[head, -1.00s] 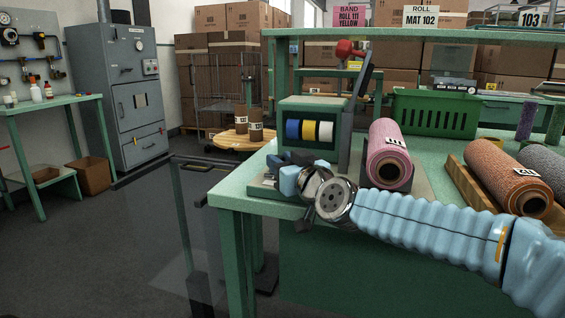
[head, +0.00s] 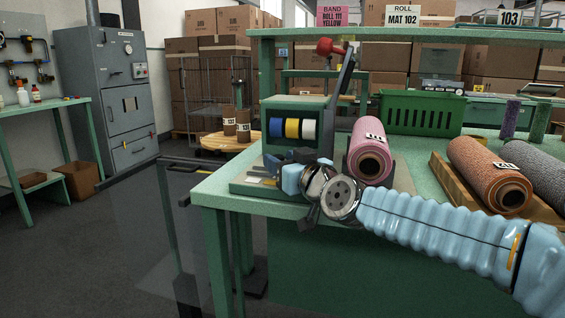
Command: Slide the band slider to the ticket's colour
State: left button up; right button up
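A pink ticket (head: 331,16) on the upper shelf reads BAND, ROLL 111, YELLOW. A green band box (head: 292,101) on the near left of the bench holds blue (head: 276,128), yellow (head: 292,128) and white (head: 308,129) bands side by side. A low base (head: 248,187) lies in front of the box, with small pale marks on it. The band slider cannot be made out clearly; my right gripper covers part of this base. My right gripper (head: 291,182) is at the base's front, below the bands. Its fingers are too hidden to tell open or shut. My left gripper is out of view.
A pink roll (head: 365,140) lies just right of the box. An orange roll (head: 480,168) sits in a wooden cradle further right. A dark post with a red knob (head: 331,47) stands behind the box. A green crate (head: 421,112) is at the back.

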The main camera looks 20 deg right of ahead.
jog(key=shift+o, duration=0.3)
jog(key=s+d+b, duration=0.1)
jog(key=s+d, duration=0.1)
jog(key=s, duration=1.1)
jog(key=shift+s+d, duration=0.25)
jog(key=shift+d, duration=0.05)
